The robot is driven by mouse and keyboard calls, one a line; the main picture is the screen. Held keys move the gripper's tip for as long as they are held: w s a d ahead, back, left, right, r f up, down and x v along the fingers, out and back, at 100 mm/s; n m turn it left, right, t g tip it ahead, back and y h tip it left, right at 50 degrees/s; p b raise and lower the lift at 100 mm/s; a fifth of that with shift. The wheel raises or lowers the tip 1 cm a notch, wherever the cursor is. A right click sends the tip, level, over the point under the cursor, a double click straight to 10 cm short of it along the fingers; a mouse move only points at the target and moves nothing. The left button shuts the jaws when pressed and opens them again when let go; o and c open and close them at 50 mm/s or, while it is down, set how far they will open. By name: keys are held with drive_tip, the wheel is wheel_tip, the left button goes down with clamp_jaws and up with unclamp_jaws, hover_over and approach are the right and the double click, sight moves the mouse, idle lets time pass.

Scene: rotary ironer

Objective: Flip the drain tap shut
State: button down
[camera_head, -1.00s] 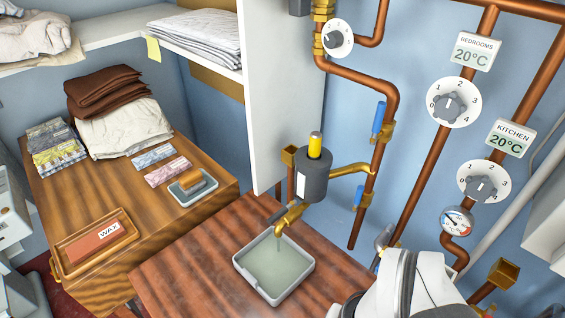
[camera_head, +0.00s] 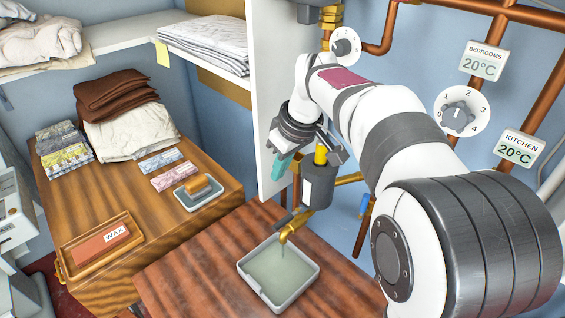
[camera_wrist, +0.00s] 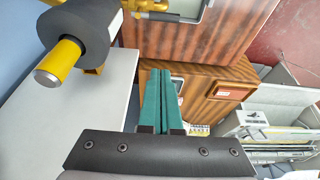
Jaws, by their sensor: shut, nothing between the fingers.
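The brass drain tap (camera_head: 289,231) sticks out below a dark grey cylinder (camera_head: 318,185) with a yellow top. My gripper (camera_head: 281,166) has teal fingers, shut and empty, in the air left of the cylinder and above the tap. The wrist view shows the fingers (camera_wrist: 161,100) pressed together, with the cylinder (camera_wrist: 85,30) at upper left and part of the brass fitting (camera_wrist: 148,6) at the top edge.
A white upright panel (camera_head: 270,100) stands behind my gripper. Copper pipes (camera_head: 480,50) and a blue-handled valve (camera_head: 364,205) are on the wall at right, partly behind my arm. A wooden cabinet (camera_head: 140,225) with folded cloths and a wax box stands at left.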

sight(288, 218)
wheel_tip(288, 218, down, 12)
drive_tip(key=shift+r, duration=0.2)
idle(0.5)
